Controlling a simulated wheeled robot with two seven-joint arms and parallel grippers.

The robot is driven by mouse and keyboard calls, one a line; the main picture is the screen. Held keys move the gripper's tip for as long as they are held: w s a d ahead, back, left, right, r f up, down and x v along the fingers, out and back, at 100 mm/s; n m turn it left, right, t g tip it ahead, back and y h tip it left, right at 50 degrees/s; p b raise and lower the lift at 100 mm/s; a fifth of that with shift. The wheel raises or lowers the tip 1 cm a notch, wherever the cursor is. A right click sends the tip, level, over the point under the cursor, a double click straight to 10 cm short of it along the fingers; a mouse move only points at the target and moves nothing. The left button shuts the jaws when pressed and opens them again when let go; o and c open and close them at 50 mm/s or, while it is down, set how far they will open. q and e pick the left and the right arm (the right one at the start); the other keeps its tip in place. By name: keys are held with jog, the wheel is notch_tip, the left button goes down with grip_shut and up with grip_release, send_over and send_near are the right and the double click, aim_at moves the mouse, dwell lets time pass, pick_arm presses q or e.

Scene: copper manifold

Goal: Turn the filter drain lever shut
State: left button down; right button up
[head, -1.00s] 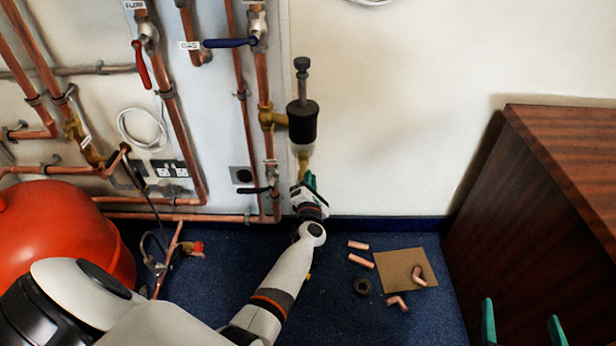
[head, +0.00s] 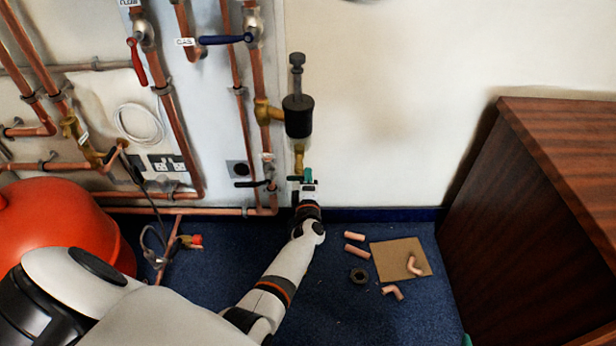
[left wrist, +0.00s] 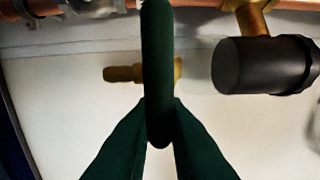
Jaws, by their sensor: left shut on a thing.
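The filter (head: 298,116) is a black cylinder on the copper pipework, with a brass drain fitting (head: 299,158) below it. In the left wrist view the filter (left wrist: 262,66) is at the right and the brass drain (left wrist: 130,74) is behind a dark bar-shaped lever (left wrist: 157,60). My left gripper (head: 307,175) is just below the drain in the head view. Its green fingers (left wrist: 160,128) are shut on the lever's near end. The lever's far end runs out of the wrist view. Only a green tip of my right gripper (head: 467,340) shows at the bottom edge.
Copper pipes, a red lever (head: 136,62), a blue lever (head: 226,40) and a black lever (head: 250,184) are to the left. A red vessel (head: 60,230) stands at the left, a wooden cabinet (head: 550,200) at the right. Loose copper pieces lie around a board (head: 390,250) on the floor.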

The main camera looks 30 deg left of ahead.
pick_arm(q)
jog(key=shift+d+f, duration=0.1)
jog(key=shift+f, duration=0.1)
pick_arm(e)
jog(key=shift+s+f, duration=0.1)
pick_arm(q)
jog(key=c, duration=1.5)
grip_release()
jog(key=shift+o, duration=0.2)
pick_arm(e)
jog(key=shift+d, duration=0.1)
pick_arm(q)
jog(key=shift+r, duration=0.1)
jog(key=shift+s, duration=0.15)
jog(key=p+v, duration=0.3)
jog(key=v, duration=0.8)
jog(key=shift+s+d, duration=0.15)
jog(key=shift+s, duration=0.2)
pick_arm(e)
jog(key=s+d+f+g+h, duration=0.1)
jog(key=s+d+f+g, duration=0.2)
jog(key=s+g, duration=0.3)
jog(key=s, duration=0.4)
jog(key=shift+d+f+g+h, duration=0.15)
jog(key=shift+f+g+h, duration=0.2)
jog(key=shift+g+h, duration=0.05)
pick_arm(q)
jog(key=shift+m, duration=0.3)
